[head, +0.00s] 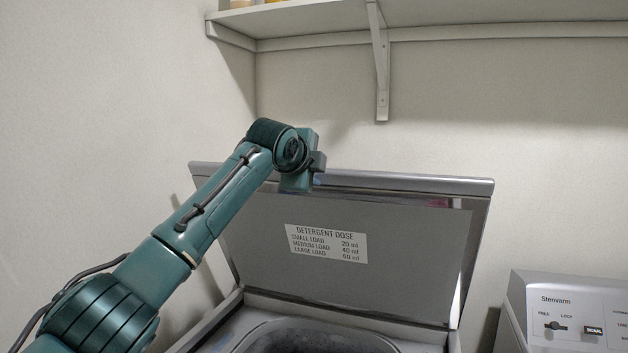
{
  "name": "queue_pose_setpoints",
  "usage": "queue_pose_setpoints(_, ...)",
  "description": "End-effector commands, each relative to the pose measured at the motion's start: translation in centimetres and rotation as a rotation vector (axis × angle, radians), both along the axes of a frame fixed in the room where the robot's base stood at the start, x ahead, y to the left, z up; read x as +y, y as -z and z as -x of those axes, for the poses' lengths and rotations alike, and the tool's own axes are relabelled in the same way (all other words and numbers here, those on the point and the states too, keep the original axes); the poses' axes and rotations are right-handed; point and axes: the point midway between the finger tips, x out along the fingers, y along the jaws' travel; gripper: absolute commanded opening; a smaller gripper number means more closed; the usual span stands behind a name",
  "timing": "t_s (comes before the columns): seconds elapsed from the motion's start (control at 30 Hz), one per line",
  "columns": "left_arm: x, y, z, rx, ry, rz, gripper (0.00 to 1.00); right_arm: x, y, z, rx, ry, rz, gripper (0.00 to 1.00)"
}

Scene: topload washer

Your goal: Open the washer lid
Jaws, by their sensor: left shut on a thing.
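The washer lid (400,230) stands raised and leans back toward the wall. Its grey inner face, with a white detergent dose label, faces me. Below it, the washer's opening shows the rim of the round tub (310,335) at the bottom of the view. My left gripper (314,172) is at the lid's upper edge, left of its middle, shut on the lid. Its fingertips are partly hidden. My right gripper is not in view.
A wall shelf (500,20) on a bracket (381,65) hangs above the lid. The wall is close behind the lid and on the left.

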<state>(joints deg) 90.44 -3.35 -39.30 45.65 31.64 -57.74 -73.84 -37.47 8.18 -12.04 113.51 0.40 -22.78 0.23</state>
Motion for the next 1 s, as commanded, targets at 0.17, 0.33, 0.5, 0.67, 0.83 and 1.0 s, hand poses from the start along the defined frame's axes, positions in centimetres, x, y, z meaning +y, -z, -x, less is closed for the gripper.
queue_pose_setpoints(0.17, 0.08, 0.04, 0.08, 0.003, -0.001, -0.001, 0.00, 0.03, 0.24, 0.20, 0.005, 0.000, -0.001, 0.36)
queue_pose_setpoints(0.33, 0.09, 0.00, 0.11, 0.004, -0.002, -0.002, 0.00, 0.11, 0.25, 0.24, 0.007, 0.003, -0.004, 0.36)
queue_pose_setpoints(0.5, 0.09, 0.02, 0.10, 0.004, -0.002, -0.002, 0.00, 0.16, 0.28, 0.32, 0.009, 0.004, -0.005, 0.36)
queue_pose_setpoints(0.67, 0.08, 0.01, 0.11, 0.004, -0.001, -0.002, 0.36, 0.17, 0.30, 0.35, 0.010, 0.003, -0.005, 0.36)
queue_pose_setpoints(0.83, 0.07, -0.07, 0.13, 0.003, -0.001, -0.001, 0.41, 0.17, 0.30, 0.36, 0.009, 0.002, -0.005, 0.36)
queue_pose_setpoints(1.0, 0.10, -0.15, 0.25, 0.001, 0.000, 0.000, 0.41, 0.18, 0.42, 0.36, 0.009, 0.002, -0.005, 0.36)
